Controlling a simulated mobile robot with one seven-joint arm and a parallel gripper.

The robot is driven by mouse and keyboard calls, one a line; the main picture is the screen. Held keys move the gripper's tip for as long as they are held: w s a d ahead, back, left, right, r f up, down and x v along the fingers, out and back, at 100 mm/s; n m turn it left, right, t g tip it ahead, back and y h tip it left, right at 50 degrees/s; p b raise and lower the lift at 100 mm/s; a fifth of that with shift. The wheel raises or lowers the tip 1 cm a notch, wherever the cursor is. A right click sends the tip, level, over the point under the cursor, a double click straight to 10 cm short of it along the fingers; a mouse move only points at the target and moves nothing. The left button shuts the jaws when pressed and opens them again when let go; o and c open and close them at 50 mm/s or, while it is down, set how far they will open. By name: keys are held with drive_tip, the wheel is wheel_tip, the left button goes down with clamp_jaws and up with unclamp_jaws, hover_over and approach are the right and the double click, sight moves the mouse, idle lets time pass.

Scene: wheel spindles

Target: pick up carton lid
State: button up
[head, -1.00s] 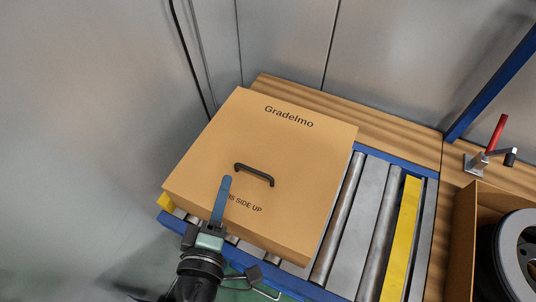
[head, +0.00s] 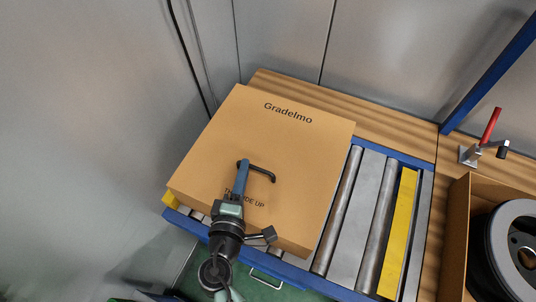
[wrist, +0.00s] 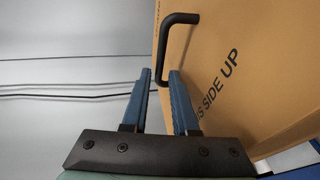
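The carton lid (head: 215,150) is a flat tan panel printed "Gradelmo" and "THIS SIDE UP", lying on the roller conveyor at a slant. It also shows in the wrist view (wrist: 255,55). A dark bar handle (head: 264,172) stands on the lid; in the wrist view the handle (wrist: 179,19) appears above and between my fingertips. My gripper (head: 243,163) has its blue fingers over the lid at the handle's left end. In the wrist view the gripper (wrist: 160,74) is open, with a gap between the fingers. I cannot tell whether they touch the handle.
Bare rollers (head: 340,210) and a yellow strip (head: 399,225) lie right of the lid. An open box (head: 457,235) holding a dark wheel part (head: 510,240) stands at the far right. A red-handled clamp (head: 490,127) is behind it. A metal wall is at the back.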

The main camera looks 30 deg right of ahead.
sight(268, 159)
drive_tip(key=shift+x, duration=1.55)
clamp_jaws()
drive_tip(key=shift+r, duration=0.1)
